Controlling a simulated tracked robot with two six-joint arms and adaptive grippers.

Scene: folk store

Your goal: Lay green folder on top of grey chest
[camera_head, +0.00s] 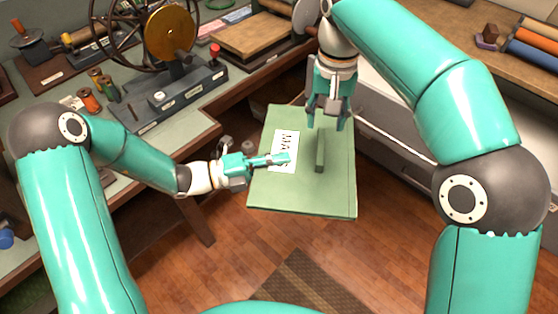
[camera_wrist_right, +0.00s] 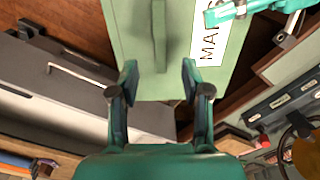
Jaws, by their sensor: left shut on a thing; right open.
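The green folder (camera_head: 335,190) is held out over the floor in the middle of the head view, with a white label on its left part and a raised green bar near its middle. It also fills the top of the right wrist view (camera_wrist_right: 130,30). My left gripper (camera_head: 275,160) is shut on the folder's left edge, one finger lying across the label. My right gripper (camera_head: 328,118) is open at the folder's far edge; whether it touches is unclear. The grey chest (camera_head: 372,92), with a pale top and darker handled front, stands right of the folder, partly hidden by my right arm.
A workbench (camera_head: 190,120) with a wheeled machine (camera_head: 165,40), spools and a wooden block runs along the left and back. A shelf with coloured rolls (camera_head: 535,50) is at the far right. A patterned rug (camera_head: 300,285) lies on the wooden floor at the front.

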